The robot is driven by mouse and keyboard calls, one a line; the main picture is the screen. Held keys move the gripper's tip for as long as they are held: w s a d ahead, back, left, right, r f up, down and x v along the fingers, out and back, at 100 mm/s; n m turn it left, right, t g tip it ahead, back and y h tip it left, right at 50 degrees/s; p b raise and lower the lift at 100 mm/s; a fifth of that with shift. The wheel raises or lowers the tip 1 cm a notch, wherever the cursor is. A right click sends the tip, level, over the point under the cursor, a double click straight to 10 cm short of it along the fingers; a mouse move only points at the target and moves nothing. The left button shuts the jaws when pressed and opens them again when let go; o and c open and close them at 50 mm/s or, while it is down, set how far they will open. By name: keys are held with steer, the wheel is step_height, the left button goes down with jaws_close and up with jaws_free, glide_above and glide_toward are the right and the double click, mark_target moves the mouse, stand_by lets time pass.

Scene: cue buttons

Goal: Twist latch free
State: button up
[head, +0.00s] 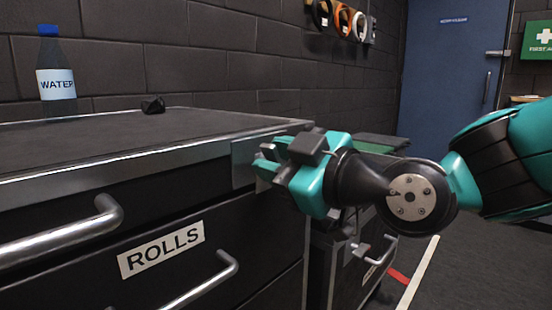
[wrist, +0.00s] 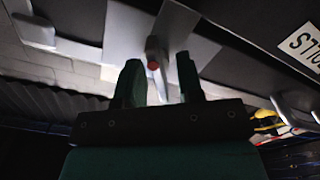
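In the wrist view a pale latch (wrist: 160,77), a narrow lever with a red spot near its upper end, sits on a light metal plate (wrist: 129,35). My gripper (wrist: 158,62) is open, with one dark green finger on each side of the lever. I cannot tell whether either finger touches it. In the head view my gripper (head: 268,166) is at the right end of the drawer cabinet's front. The plate (head: 243,165) shows there behind the fingers, and the latch itself is hidden by my gripper.
The cabinet has drawers with bar handles (head: 70,234) and a "ROLLS" label (head: 160,248). A water bottle (head: 56,70) and a small black object (head: 153,105) stand on its top. Lower drawers with a handle (head: 377,250) lie below my gripper. Floor is open at right.

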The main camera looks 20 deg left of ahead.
steer(key=shift+a, duration=0.2)
steer(key=shift+c, duration=0.2)
jaws_close()
steer(key=shift+m, duration=0.3)
steer(key=shift+w+m+p, duration=0.2)
steer(key=shift+m+p, duration=0.15)
steer(key=shift+m, duration=2.65)
steer(key=shift+o, duration=0.2)
jaws_free()
